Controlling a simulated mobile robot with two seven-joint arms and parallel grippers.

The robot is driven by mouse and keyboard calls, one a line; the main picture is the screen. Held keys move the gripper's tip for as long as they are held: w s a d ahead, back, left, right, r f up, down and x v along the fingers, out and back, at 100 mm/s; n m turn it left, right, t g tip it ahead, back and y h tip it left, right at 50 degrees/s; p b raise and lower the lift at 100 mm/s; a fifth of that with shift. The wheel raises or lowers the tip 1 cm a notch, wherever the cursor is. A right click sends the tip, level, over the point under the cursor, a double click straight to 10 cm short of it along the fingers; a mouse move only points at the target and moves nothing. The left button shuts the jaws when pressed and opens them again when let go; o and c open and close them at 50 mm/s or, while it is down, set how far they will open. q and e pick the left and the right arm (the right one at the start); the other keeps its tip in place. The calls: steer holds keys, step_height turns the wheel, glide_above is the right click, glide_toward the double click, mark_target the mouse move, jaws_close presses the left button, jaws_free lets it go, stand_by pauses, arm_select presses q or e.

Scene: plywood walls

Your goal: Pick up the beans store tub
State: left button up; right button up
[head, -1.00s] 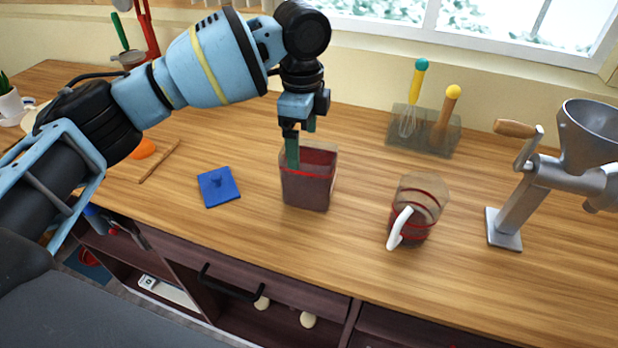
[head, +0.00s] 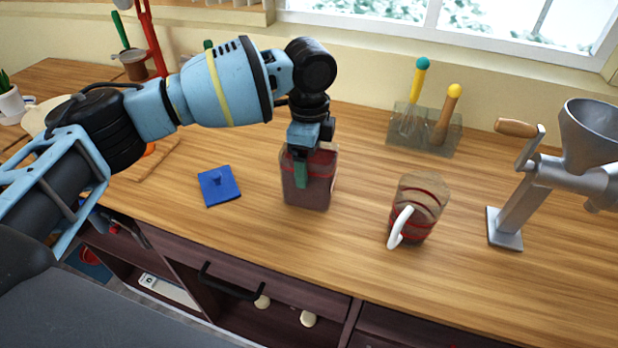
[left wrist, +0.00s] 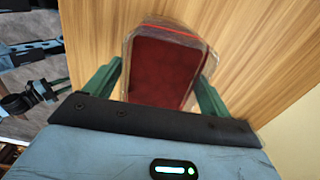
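The beans store tub (head: 318,192) is a clear, square tub with dark red contents and a red line near its top, standing upright on the wooden counter. It also shows in the left wrist view (left wrist: 165,68), between the two green fingers. My left gripper (head: 302,172) points down at the tub, with one finger in front of its near side. In the left wrist view my left gripper (left wrist: 160,85) is open, with a finger on either side of the tub. I cannot tell whether either finger touches it. My right gripper is not in view.
A blue lid (head: 219,187) lies left of the tub. A clear jug with a white handle (head: 420,205) stands to the right, then a metal grinder (head: 520,195). A utensil holder (head: 425,130) stands at the back. The counter's front edge is close to the tub.

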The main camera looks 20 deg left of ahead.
arm_select(q)
steer(key=c, duration=1.7)
steer(key=shift+r, duration=0.1)
jaws_close()
